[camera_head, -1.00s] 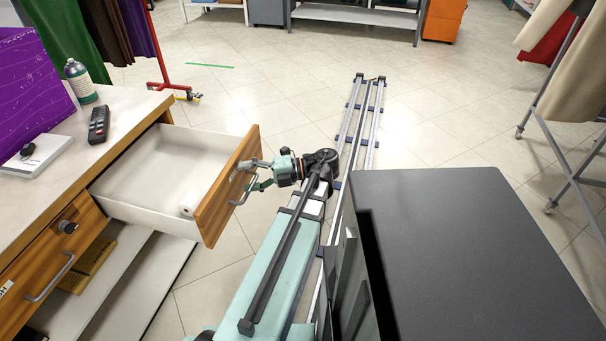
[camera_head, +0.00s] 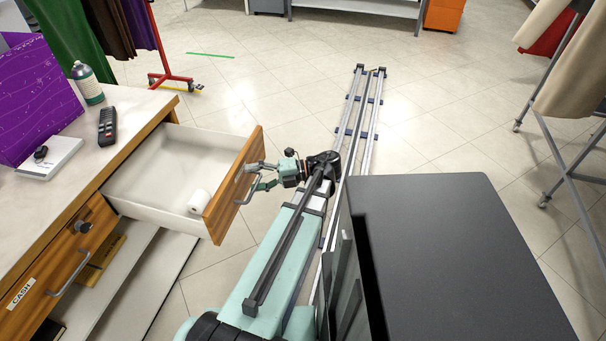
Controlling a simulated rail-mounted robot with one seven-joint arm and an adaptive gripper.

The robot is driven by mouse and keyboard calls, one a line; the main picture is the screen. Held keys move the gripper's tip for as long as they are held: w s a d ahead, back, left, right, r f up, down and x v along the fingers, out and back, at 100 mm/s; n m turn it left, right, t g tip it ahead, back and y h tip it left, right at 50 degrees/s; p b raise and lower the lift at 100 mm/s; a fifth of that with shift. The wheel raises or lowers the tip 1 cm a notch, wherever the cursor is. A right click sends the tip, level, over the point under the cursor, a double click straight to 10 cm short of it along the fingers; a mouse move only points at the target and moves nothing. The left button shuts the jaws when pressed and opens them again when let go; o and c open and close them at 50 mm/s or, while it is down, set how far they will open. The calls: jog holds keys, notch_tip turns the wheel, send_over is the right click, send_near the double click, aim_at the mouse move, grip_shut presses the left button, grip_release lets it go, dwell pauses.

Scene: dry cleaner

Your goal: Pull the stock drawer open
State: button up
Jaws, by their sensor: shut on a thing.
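The stock drawer (camera_head: 233,182) has a wooden front and a white tray, and it stands pulled out from the counter. My gripper (camera_head: 254,184) is shut on the drawer's metal handle (camera_head: 243,196) at the outer side of the front. Where exactly the fingertips meet the handle is too small to see clearly. My arm stretches from the lower middle of the view up to the handle.
A second drawer marked CASH (camera_head: 68,262) is shut at the lower left, with a lock and handle. On the counter (camera_head: 128,100) are a remote (camera_head: 107,126), a bottle (camera_head: 87,83) and a purple box (camera_head: 36,98). Floor rails (camera_head: 361,115) run past my arm. A clothes rack (camera_head: 563,160) stands at right.

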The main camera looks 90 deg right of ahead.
jog(key=shift+s+d+r+p, duration=0.1)
jog(key=shift+s+r+p, duration=0.25)
jog(key=shift+p, duration=1)
jog(key=shift+s+d+r+p, duration=0.15)
jog(key=shift+s+p, duration=0.35)
jog(key=shift+p, duration=0.8)
jog(key=shift+c, duration=0.5)
jog(key=p, duration=0.3)
jog(key=shift+s+a+f, duration=0.1)
jog(key=shift+s+a, duration=0.05)
jog(key=shift+s, duration=0.25)
jog(key=shift+c, duration=0.2)
jog(key=shift+s+f+p, duration=0.3)
jog(key=shift+s+p, duration=0.2)
jog(key=shift+p, duration=1.05)
jog(key=s+p, duration=0.1)
jog(key=p, duration=0.1)
jog(key=shift+f+p, duration=0.1)
jog(key=shift+p, duration=0.2)
jog(key=s+p, duration=0.2)
jog(key=p, duration=0.3)
jog(key=s+p, duration=0.2)
jog(key=p, duration=0.3)
jog(key=shift+f, duration=0.4)
jog(key=shift+s+d+p, duration=0.25)
jog(key=shift+s+p, duration=0.2)
jog(key=shift+p, duration=0.6)
